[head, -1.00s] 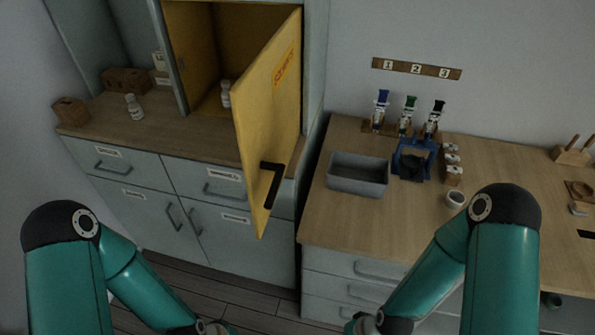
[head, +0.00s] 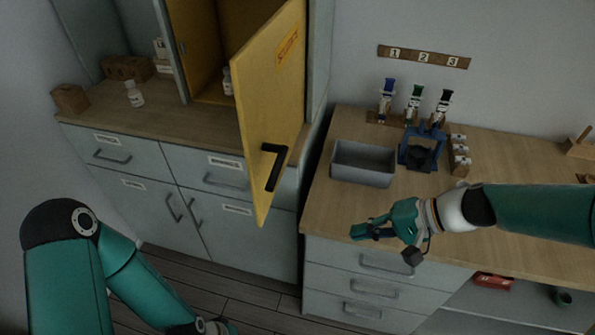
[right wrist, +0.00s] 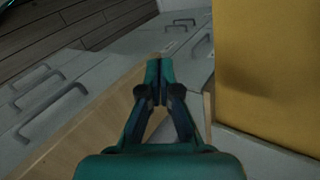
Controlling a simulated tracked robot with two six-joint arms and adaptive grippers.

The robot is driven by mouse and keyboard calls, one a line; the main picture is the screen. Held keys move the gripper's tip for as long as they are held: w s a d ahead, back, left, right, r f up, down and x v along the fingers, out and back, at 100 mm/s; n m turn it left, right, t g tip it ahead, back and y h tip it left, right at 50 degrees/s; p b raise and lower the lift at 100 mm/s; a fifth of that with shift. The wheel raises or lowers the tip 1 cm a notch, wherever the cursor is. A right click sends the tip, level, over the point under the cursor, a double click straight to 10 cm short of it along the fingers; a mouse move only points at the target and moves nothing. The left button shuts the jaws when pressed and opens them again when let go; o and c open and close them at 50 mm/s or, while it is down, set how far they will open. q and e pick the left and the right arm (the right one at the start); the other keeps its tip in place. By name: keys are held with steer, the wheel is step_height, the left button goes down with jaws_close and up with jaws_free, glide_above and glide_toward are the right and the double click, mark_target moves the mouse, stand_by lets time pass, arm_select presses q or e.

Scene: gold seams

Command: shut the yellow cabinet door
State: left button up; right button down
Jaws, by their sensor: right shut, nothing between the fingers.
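The yellow cabinet door (head: 272,110) stands wide open in the head view, swung out over the counter front, with a black handle (head: 274,165) on its face. The yellow cabinet's inside (head: 205,50) shows behind it, with a white bottle (head: 228,82) partly hidden by the door. My right gripper (head: 356,232) is shut and empty at the front edge of the right bench, to the right of the door and apart from it. In the right wrist view its fingers (right wrist: 160,66) are together, with a yellow surface (right wrist: 265,70) at the right.
A grey bin (head: 363,163), a blue stand (head: 423,149) and several upright tools are on the right bench (head: 325,205). A bottle (head: 134,94) and wooden boxes sit on the left counter (head: 200,125). Floor shows between the arms.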

step_height(320, 180, up, 18)
steer(key=n+t+y, duration=0.2)
steer(key=y, duration=0.3)
steer(key=p, duration=0.2)
glide_toward(282, 164)
steer(key=x, duration=0.6)
steer(key=shift+a, duration=0.1)
steer(key=shift+w+a+f, duration=0.15)
steer(key=shift+w+a, duration=0.05)
steer(key=shift+a, duration=0.2)
steer(key=shift+a, duration=0.1)
